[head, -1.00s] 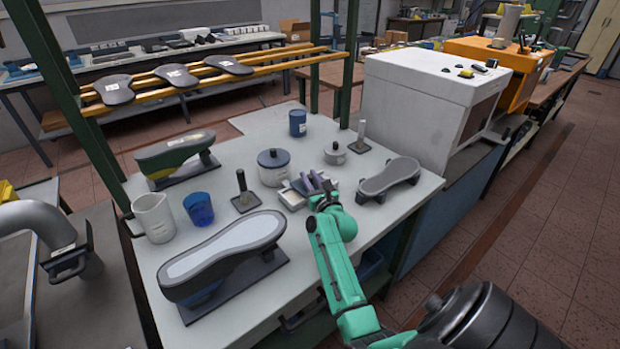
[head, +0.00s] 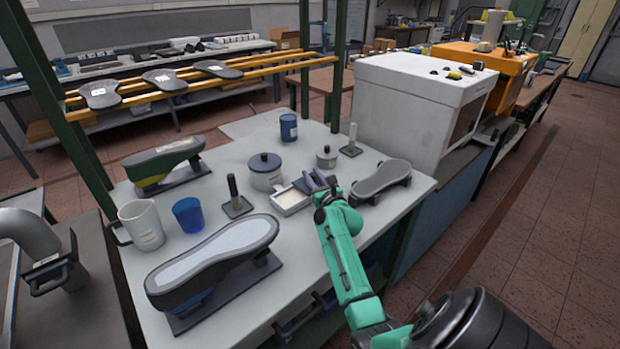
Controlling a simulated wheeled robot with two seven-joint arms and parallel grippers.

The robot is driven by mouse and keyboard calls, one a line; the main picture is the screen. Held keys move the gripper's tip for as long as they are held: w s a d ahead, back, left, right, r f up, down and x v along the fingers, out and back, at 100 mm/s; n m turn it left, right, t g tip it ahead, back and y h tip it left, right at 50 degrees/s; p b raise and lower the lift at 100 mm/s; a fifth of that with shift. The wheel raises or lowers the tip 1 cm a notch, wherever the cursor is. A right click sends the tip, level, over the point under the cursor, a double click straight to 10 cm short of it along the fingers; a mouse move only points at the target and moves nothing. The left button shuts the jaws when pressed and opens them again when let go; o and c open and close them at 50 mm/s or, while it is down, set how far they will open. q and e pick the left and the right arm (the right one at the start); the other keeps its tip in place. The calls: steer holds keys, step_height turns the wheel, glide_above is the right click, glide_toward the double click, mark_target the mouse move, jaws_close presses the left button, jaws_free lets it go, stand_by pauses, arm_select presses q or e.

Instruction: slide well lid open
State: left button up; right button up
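A small white well (head: 289,202) sits on the grey-white table, between the lidded pot and the right shoe last. Its near-left part is uncovered and shows a pale inside. A dark grey lid (head: 302,186) lies over or beside its far-right end, partly hidden by my fingers. My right gripper (head: 314,181), on the green arm, is at the lid with its two fingers pointing away from me. The fingers seem to touch or nearly touch the lid, and I cannot tell whether they are closed. My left gripper is not in view.
Near the well stand a lidded pot (head: 265,171), a smaller pot (head: 326,157), a brush on a dark base (head: 236,198) and a shoe last (head: 382,182). A large last (head: 213,262), blue cup (head: 188,215) and white mug (head: 143,224) stand left.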

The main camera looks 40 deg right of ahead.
steer(key=shift+o, duration=1.2)
steer(key=shift+d, duration=0.25)
steer(key=shift+s+a, duration=0.15)
steer(key=shift+a, duration=0.05)
steer(key=b+v, duration=0.1)
steer(key=v, duration=1.2)
steer(key=shift+s+f, duration=0.15)
steer(key=shift+s, duration=0.2)
steer(key=shift+s+a, duration=0.15)
steer(key=shift+s, duration=0.15)
